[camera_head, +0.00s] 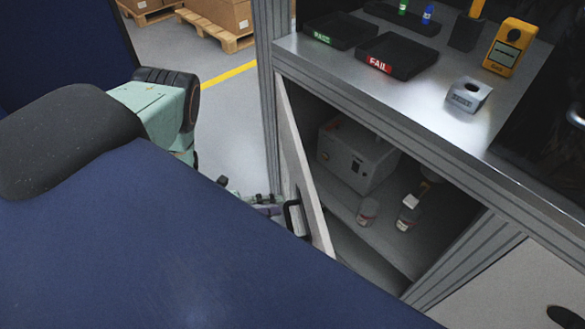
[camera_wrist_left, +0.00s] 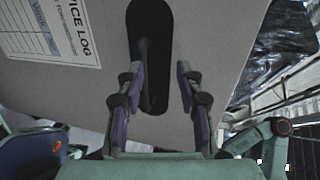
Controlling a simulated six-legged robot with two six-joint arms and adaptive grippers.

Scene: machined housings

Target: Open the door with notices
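The cabinet door (camera_head: 305,180) under the workbench stands partly open, swung outward and seen nearly edge-on. Its face (camera_wrist_left: 90,85) fills much of the left wrist view and carries a white notice (camera_wrist_left: 52,30) reading "…ICE LOG". A black handle (camera_head: 293,218) stands out from the door's outer side; its dark oblong shape (camera_wrist_left: 150,45) also shows in the left wrist view. My left gripper (camera_head: 268,204) is at the handle. In the left wrist view its fingers (camera_wrist_left: 160,75) are apart, one on each side of the dark oblong, with a gap at the right finger. My right gripper is not in view.
Inside the cabinet are a grey box-shaped device (camera_head: 352,158) and small bottles (camera_head: 408,214). The bench top (camera_head: 430,105) holds a red-labelled FAIL tray (camera_head: 397,56) and a yellow meter (camera_head: 509,47). Clear floor (camera_head: 230,120) lies left of the cabinet.

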